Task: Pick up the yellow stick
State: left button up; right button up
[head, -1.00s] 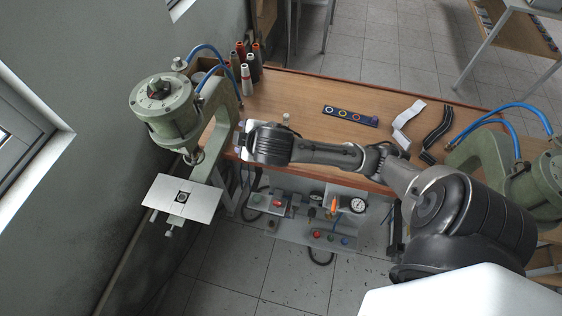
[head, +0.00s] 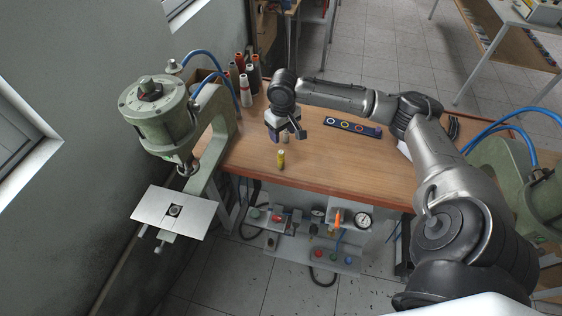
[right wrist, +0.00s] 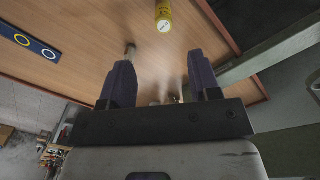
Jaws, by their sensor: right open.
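The yellow stick (head: 281,159) stands upright near the front edge of the wooden table (head: 330,170). In the right wrist view the yellow stick (right wrist: 164,16) shows at the top edge, beyond the fingertips and apart from them. My right gripper (head: 284,137) is over the table, just behind the stick in the head view. In the right wrist view my right gripper (right wrist: 162,75) has its two dark fingers spread, with nothing held between them. My left gripper is not in view.
Several thread spools (head: 246,80) stand at the table's back left. A green press (head: 160,115) with a flat plate (head: 174,211) is at the left. A blue strip with rings (head: 352,127) lies on the table. A second press (head: 510,165) is at the right.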

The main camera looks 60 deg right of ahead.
aim_at(281, 158)
notch_tip(281, 158, down, 8)
jog(key=shift+b, duration=0.3)
jog(key=shift+w+a+f, duration=0.1)
jog(key=shift+f, duration=1.25)
jog(key=shift+w+a+f, duration=0.1)
jog(key=shift+f, duration=1.25)
jog(key=shift+c, duration=0.5)
jog(key=c, duration=1)
jog(key=shift+o, duration=0.2)
jog(key=shift+r, duration=0.15)
